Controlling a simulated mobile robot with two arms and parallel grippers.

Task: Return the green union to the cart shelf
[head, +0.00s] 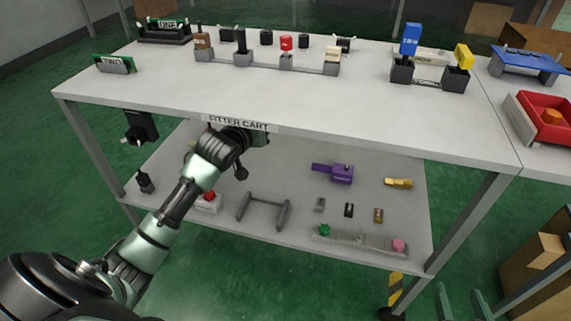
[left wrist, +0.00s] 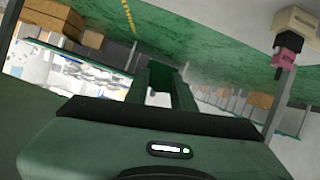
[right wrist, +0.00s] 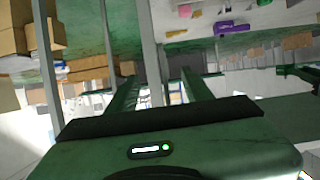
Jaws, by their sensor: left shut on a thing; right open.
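My left gripper (left wrist: 165,78) is shut on a dark green piece (left wrist: 160,73) between its fingertips, which looks like the green union; its shape is hard to make out. In the head view the left hand (head: 240,137) is at the front edge of the cart top, by the FITTER CART label, and what it holds is hidden. The cart's lower shelf (head: 300,180) lies below and beyond it. A small green fitting (head: 325,230) also sits at the left end of a grey strip on that shelf. My right gripper (head: 462,303) is open and empty at the lower right, off the cart.
The shelf also holds a purple tool (head: 335,173), brass piece (head: 398,183), grey stand (head: 263,210), pink block (head: 398,246) and several small fittings. Lever fixtures (head: 287,45) stand on the cart top (head: 330,100). A cart leg (head: 455,220) rises at the right. Bare shelf shows mid-back.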

